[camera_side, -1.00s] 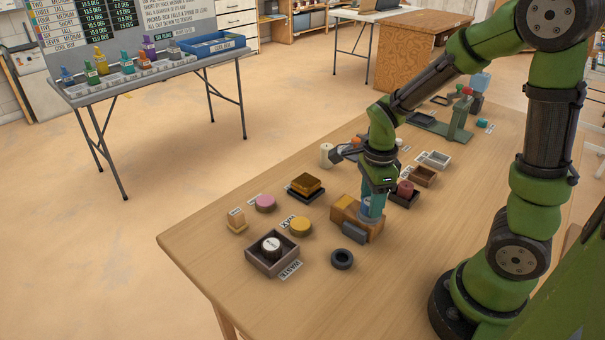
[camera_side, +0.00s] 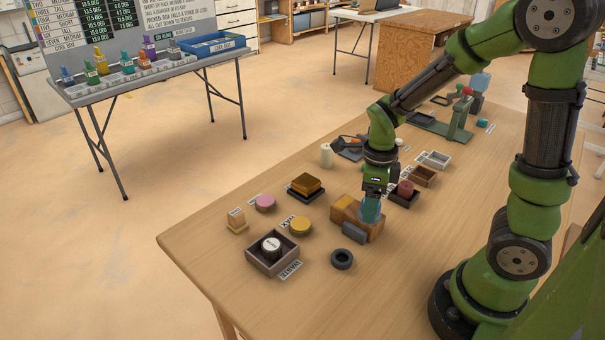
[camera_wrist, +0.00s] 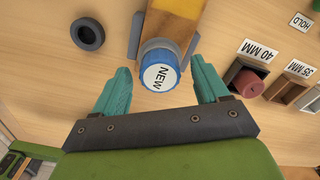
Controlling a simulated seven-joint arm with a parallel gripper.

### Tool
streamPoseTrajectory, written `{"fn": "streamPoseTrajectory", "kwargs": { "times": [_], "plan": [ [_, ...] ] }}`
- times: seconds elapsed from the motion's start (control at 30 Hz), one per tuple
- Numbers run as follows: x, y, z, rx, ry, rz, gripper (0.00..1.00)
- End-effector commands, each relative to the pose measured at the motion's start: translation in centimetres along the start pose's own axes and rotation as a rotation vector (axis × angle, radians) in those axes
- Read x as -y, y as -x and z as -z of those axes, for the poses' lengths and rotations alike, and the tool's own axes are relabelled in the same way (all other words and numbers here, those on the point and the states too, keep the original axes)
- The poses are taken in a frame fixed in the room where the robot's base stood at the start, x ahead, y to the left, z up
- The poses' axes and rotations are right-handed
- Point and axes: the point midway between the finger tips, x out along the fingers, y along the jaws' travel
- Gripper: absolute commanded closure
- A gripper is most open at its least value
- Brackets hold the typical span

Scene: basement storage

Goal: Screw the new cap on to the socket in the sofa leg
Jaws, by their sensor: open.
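The new cap (camera_wrist: 160,72) is blue with a white top marked NEW. In the wrist view it sits upright at the near end of the wooden sofa leg (camera_wrist: 182,8), over the place of the socket, which is hidden. How far it is screwed down cannot be told. The leg (camera_side: 345,212) lies in a holder with grey side blocks (camera_side: 354,233). My gripper (camera_wrist: 163,88) has its two teal fingers apart, one on each side of the cap, with gaps showing. In the side view my gripper (camera_side: 370,212) is low over the leg's right end.
A dark ring (camera_side: 342,259) lies in front of the leg. A waste box (camera_side: 261,262) holds a black cap with a white top (camera_side: 271,246). A yellow disc (camera_side: 300,226) is left of the leg. A tray with a red cylinder (camera_side: 405,188) stands close behind my gripper.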

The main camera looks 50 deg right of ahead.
Motion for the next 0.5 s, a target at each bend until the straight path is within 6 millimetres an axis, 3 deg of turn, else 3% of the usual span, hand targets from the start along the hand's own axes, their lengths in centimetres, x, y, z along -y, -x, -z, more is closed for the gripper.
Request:
{"fn": "streamPoseTrajectory", "kwargs": {
  "times": [0.5],
  "plan": [
    [0.0,3.3,-0.1,0.003,0.001,0.001,0.26]
  ]
}}
